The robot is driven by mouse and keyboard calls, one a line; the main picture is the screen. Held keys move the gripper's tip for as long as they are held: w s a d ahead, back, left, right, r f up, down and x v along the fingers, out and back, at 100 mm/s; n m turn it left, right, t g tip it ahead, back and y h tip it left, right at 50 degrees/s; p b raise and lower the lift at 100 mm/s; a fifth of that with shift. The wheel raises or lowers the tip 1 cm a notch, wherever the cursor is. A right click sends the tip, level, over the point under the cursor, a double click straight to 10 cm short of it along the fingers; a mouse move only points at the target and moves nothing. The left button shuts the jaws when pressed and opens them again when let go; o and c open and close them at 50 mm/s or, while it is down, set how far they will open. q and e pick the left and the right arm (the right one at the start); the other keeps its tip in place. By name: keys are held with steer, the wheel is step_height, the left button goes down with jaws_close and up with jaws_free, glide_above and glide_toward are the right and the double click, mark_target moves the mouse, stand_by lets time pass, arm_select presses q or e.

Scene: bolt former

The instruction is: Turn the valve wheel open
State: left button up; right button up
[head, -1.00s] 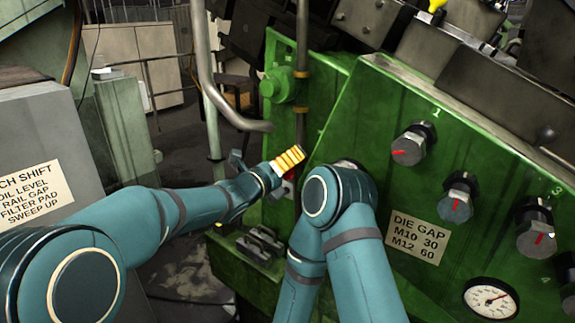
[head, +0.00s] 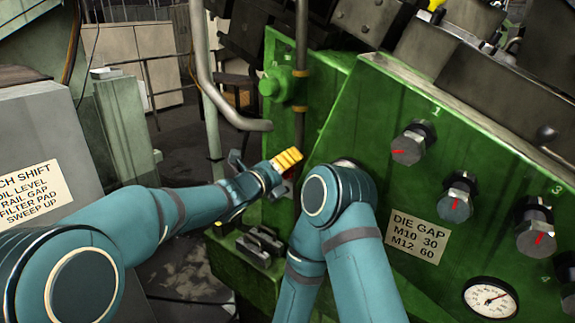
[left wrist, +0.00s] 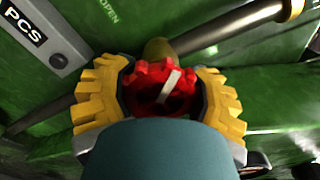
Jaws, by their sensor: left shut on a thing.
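The red valve wheel (left wrist: 152,88) shows in the left wrist view with a pale bar across its face. The yellow ridged finger pads of my left gripper (left wrist: 158,101) are on either side of it, shut on its rim. My blue-green arm covers the wheel's lower part. In the head view my left gripper (head: 283,164) is at the green machine's left side, and the wheel is mostly hidden there. My right arm rises in front of the machine; its gripper is not visible.
The green machine (head: 390,110) fills the right, with several knobs, a DIE GAP label (head: 416,236) and a round gauge (head: 490,297). A grey pipe (head: 205,75) stands near the left gripper. The word OPEN (left wrist: 103,12) is on the green panel.

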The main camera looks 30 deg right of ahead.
arm_select(q)
steer(key=shift+f+n, duration=0.15)
steer(key=shift+n, duration=2.95)
steer(key=o, duration=1.3)
steer(key=shift+a, duration=0.1)
steer(key=v, duration=1.2)
